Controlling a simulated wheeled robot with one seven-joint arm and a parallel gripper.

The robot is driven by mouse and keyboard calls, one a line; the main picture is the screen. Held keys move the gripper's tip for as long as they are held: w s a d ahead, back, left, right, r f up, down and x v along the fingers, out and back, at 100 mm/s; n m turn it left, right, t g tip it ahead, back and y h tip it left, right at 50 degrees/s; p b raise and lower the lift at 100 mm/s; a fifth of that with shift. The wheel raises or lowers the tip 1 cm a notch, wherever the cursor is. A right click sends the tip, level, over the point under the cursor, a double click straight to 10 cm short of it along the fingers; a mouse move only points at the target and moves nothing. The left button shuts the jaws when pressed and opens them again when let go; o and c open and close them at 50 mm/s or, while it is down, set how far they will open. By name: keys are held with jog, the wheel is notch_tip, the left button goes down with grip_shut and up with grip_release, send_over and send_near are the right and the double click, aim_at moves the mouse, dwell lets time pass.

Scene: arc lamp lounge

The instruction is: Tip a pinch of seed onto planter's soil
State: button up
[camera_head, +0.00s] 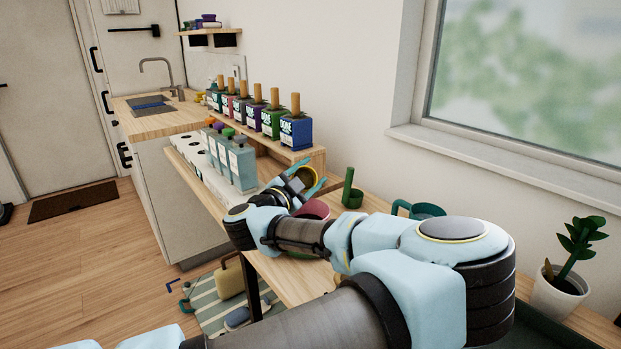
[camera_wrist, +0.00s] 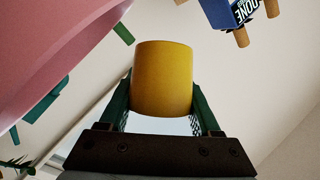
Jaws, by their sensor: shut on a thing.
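My gripper (camera_head: 303,183) is shut on a small yellow cup (camera_head: 311,172), above the wooden counter. In the wrist view the yellow cup (camera_wrist: 162,80) sits between the two green fingers of my gripper (camera_wrist: 160,100). In the head view its dark opening shows and the cup looks tilted. A pink round vessel (camera_head: 314,208) stands just below my gripper, partly hidden by my arm; its pink wall (camera_wrist: 55,40) fills the upper left of the wrist view. I cannot see inside it, nor any seed or soil.
Several bottles with wooden stoppers (camera_head: 295,132) stand on a raised shelf behind, with pale blue containers (camera_head: 242,166) in front. A green cylinder holder (camera_head: 352,194) and teal mug (camera_head: 425,210) stand right of my gripper. A potted plant (camera_head: 560,292) stands far right.

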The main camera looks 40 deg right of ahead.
jog(key=shift+s+r+m+h+b, duration=0.2)
jog(key=shift+m+h+b, duration=0.55)
jog(key=shift+b, duration=0.45)
jog(key=shift+r, duration=0.15)
dwell(0.5)
jog(key=shift+w+r+n+y+p, duration=0.1)
jog(key=shift+r+n+y+p, duration=0.25)
jog(key=shift+p, duration=0.85)
jog(key=r+n+y+p, duration=0.1)
jog(key=n+p, duration=0.1)
jog(key=p, duration=0.4)
jog(key=shift+y+p, duration=0.3)
jog(key=shift+a+f+p, duration=0.1)
jog(key=shift+f+p, duration=0.05)
jog(key=shift+p, duration=0.35)
jog(key=shift+f+g, duration=0.1)
jog(key=shift+g, duration=0.3)
jog(key=shift+n+y, duration=0.3)
